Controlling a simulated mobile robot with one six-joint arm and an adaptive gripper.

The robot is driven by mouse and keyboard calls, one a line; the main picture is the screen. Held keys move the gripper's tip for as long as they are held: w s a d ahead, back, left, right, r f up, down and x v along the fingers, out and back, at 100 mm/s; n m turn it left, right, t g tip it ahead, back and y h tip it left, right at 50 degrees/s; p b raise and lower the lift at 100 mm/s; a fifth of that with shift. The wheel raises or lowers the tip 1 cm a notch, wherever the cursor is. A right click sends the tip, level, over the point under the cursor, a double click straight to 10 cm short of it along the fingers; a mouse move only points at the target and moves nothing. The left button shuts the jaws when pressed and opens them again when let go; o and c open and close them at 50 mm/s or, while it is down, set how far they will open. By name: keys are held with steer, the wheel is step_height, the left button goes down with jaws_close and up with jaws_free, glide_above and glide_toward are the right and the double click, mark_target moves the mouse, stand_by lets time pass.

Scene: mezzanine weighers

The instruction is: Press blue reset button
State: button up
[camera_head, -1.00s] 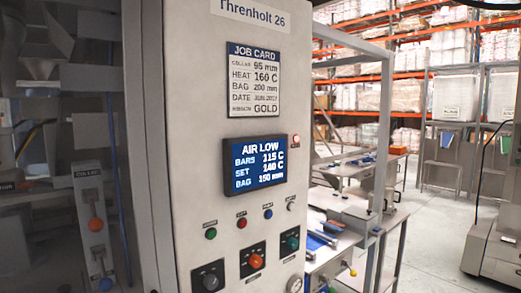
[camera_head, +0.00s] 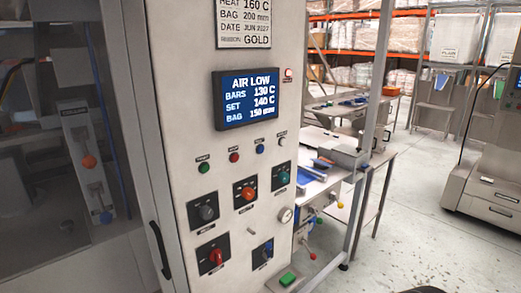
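A small blue button (camera_head: 260,149) sits on the pale front of the control cabinet (camera_head: 180,95), in a slanting row of small buttons below the display. Its label is too small to read. To its left are a red button (camera_head: 234,156) and a green button (camera_head: 203,167); to its right is a pale button (camera_head: 282,141). The display (camera_head: 247,97) reads AIR LOW, BARS 130 C, SET 140 C, BAG 150 mm. I cannot make out my gripper in the head view.
A workbench (camera_head: 330,178) stands right of the cabinet. Open floor lies beyond.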

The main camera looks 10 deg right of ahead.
stand_by(0.3)
jaws_close()
stand_by(0.6)
stand_by(1.2)
